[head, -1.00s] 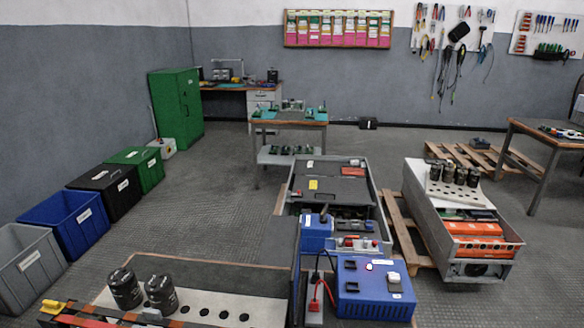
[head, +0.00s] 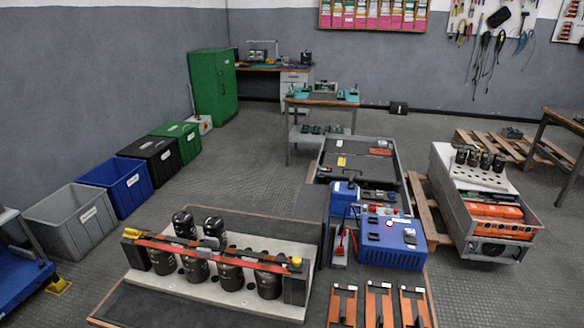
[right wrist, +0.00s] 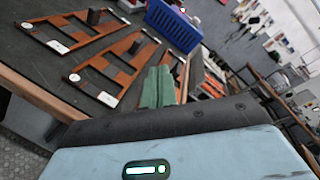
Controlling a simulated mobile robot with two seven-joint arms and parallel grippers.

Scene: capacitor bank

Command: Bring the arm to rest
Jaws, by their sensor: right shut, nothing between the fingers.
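My right gripper (right wrist: 157,88) shows in the right wrist view as two green fingers pressed together past the pale blue wrist housing. Nothing is between them. It points out over the dark bench top, near orange-brown slotted racks (right wrist: 95,64). The fingers look apart from the racks, though the exact height cannot be told. Neither of my arms can be made out in the head view, and my left gripper is in no view.
The bench holds a capacitor bank (head: 215,275) with black cans under a red bar, a blue power unit (head: 392,243) and orange racks (head: 378,303). Open bins, including a grey one (head: 72,220), line the left wall. Floor between bins and carts is clear.

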